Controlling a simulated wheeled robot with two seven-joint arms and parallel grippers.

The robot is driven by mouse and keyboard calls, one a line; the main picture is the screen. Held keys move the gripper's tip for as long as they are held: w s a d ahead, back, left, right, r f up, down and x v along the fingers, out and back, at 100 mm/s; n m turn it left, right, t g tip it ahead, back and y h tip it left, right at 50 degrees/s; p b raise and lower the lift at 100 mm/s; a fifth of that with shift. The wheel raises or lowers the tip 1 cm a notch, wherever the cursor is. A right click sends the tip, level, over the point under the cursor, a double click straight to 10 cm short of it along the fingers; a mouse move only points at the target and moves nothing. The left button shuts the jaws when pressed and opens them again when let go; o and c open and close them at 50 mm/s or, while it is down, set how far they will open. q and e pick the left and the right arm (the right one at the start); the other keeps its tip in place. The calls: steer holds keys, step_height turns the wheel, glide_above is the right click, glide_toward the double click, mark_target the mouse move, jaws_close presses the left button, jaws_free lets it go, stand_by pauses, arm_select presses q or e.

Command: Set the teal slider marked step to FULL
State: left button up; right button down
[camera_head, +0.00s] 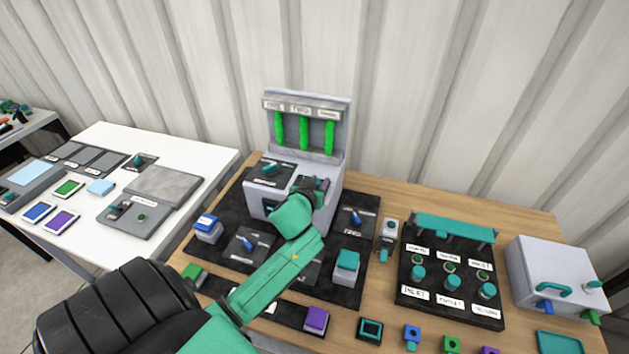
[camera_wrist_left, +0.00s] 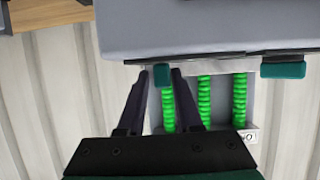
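A grey box-shaped unit (camera_head: 325,215) stands on a black mat, with three green columns (camera_head: 304,133) on its back panel. My left gripper (camera_head: 312,185) is over the unit's top, at its right side. In the left wrist view, its two dark fingers (camera_wrist_left: 160,74) are apart, one on each side of a small teal knob (camera_wrist_left: 162,76). I cannot tell whether a finger touches it. A second teal knob (camera_wrist_left: 283,70) is farther right there. In the head view, a teal knob (camera_head: 270,168) shows on the unit's top left. The step marking and FULL are not readable. My right gripper is not in view.
Around the unit are a blue-topped block (camera_head: 207,227), a teal-topped block (camera_head: 346,262) and dark panels with blue levers (camera_head: 357,217). A black panel of teal knobs (camera_head: 450,285) and a grey box (camera_head: 560,275) stand at right. A white table (camera_head: 130,155) is at left.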

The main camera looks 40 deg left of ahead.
arm_select(q)
steer(key=shift+o, duration=0.6)
steer(key=shift+w+d, duration=0.1)
steer(key=shift+d, duration=0.1)
steer(key=shift+s+r, duration=0.1)
steer(key=shift+s, duration=0.1)
steer(key=b+v, duration=0.1)
steer(key=v, duration=1.3)
steer(key=shift+s+d, duration=0.1)
